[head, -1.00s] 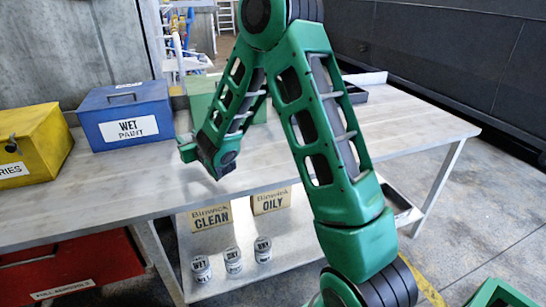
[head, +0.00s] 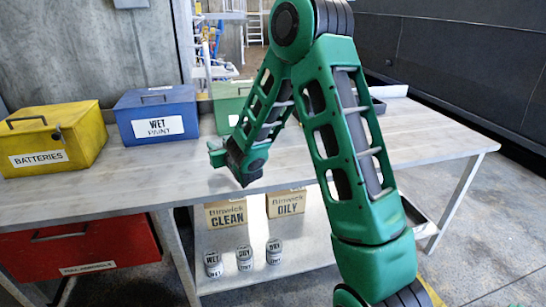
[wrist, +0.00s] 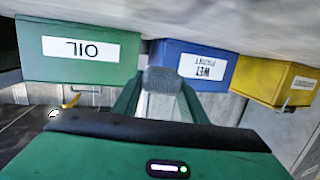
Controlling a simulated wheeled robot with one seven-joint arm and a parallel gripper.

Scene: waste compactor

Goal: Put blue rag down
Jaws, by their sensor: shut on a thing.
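A grey-blue bundle (wrist: 161,80), which looks like the blue rag, sits between the two green fingers of my gripper (wrist: 160,100) in the wrist view. The gripper is shut on it. In the head view the wrist end of my arm is over the workbench (head: 400,135), in front of the blue and green boxes.
On the bench stand a yellow BATTERIES box (head: 55,135), a blue WET PAINT box (head: 157,115) and a green box (head: 232,105), labelled OIL in the wrist view (wrist: 78,50). Below are CLEAN (head: 226,214) and OILY (head: 286,203) boxes, small cans (head: 245,258) and a red bin (head: 80,250). The bench's right half is mostly clear.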

